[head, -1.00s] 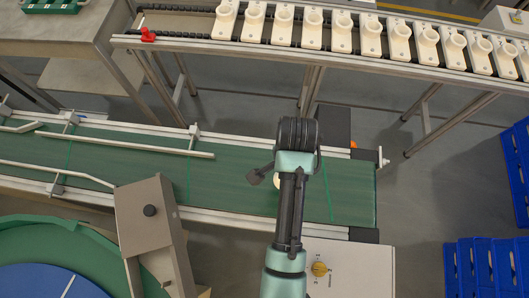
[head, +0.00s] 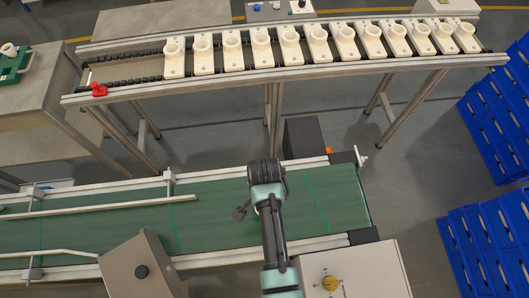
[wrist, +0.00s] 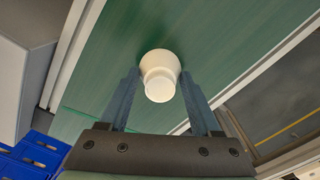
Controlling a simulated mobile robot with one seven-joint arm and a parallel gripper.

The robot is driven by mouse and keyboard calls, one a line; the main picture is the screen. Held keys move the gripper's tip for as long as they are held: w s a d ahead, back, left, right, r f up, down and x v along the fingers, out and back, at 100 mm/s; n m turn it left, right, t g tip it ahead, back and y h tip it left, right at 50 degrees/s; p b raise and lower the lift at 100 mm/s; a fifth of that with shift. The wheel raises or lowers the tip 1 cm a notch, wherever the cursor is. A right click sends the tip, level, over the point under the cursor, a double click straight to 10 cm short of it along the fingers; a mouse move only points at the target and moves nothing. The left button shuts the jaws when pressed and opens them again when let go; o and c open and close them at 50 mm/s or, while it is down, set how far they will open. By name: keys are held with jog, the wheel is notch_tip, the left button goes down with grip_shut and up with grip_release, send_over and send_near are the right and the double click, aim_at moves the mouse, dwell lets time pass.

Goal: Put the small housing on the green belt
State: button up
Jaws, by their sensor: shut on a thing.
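The small housing (wrist: 160,75) is a cream-white round piece with a narrower cylindrical end, seen between my fingers in the wrist view. My gripper (wrist: 160,82) is shut on it. The green belt (wrist: 110,75) lies behind the housing in the wrist view. In the head view the green belt (head: 345,205) runs across the lower middle, and my arm reaches over its right part. My wrist hides most of the gripper and housing there. I cannot tell whether the housing touches the belt.
A roller rack (head: 120,100) behind the belt carries a row of cream housings (head: 290,45), with a red stop (head: 99,89) at its left. Rails (head: 100,207) line the belt's left part. A grey box with a yellow knob (head: 331,283) stands in front. Blue crates (head: 490,245) stand right.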

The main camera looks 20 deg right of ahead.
jog(key=shift+f, duration=0.15)
jog(key=o, duration=1.3)
